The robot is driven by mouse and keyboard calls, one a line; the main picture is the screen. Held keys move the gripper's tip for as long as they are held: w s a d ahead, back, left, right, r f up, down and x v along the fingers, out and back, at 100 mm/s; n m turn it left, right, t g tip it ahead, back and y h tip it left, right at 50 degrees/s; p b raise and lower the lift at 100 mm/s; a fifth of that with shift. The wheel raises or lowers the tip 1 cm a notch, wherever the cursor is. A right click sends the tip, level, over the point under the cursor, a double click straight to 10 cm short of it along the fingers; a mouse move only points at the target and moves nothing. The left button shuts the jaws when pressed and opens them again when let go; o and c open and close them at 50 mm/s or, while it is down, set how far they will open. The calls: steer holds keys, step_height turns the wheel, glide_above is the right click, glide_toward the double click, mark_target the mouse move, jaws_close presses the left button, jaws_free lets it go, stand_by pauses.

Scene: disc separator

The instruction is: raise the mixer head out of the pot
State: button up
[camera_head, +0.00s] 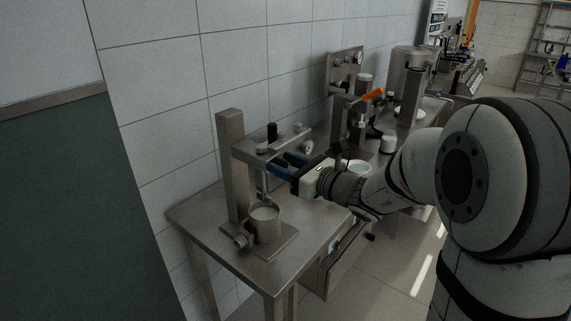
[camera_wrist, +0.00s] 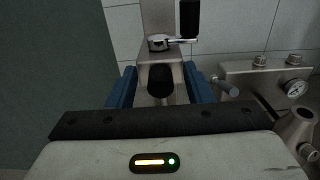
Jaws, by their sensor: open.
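The mixer stand has an upright steel column (camera_head: 231,165) on the left of the table. Its mixer head (camera_head: 262,148) reaches out from the column, and a shaft runs down from it into the steel pot (camera_head: 265,223). The pot holds pale contents. My gripper (camera_head: 277,164) is beside the head, above the pot, with its blue fingers spread. In the wrist view, a black knob (camera_wrist: 160,80) lies between the open fingers (camera_wrist: 160,90), with no visible contact. Beyond it is a crank lever with an upright black handle (camera_wrist: 190,18), also in the head view (camera_head: 272,132).
The steel table (camera_head: 215,235) has bare top around the stand base. To the right stand a pale bowl (camera_head: 359,167) and another machine with an orange handle (camera_head: 372,95). A gauge (camera_wrist: 293,87) and fittings show at right in the wrist view. A tiled wall is behind.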

steer(key=b+v, duration=0.1)
steer(key=v, duration=0.6)
steer(key=shift+s+d, duration=0.3)
steer(key=s+a+f+n+g+h, duration=0.1)
steer(key=s+f+n+g+h, duration=0.1)
steer(key=s+f+n+g, duration=0.35)
steer(key=s+a+f+n+g+h, duration=0.2)
steer(key=s+f+n+g, duration=0.1)
steer(key=s+n, duration=0.55)
steer(key=s+d+f+n+h, duration=0.1)
steer(key=s+d+n+h, duration=0.2)
steer(key=d+n+h, duration=0.2)
steer(key=s+d+f+n+h, duration=0.1)
steer(key=s+d+n+h, duration=0.3)
steer(key=d+n+h, duration=0.1)
steer(key=d+n, duration=0.1)
steer(key=d, duration=0.1)
steer(key=shift+d+f+n, duration=0.3)
steer(key=shift+d+f, duration=0.05)
steer(key=shift+d, duration=0.05)
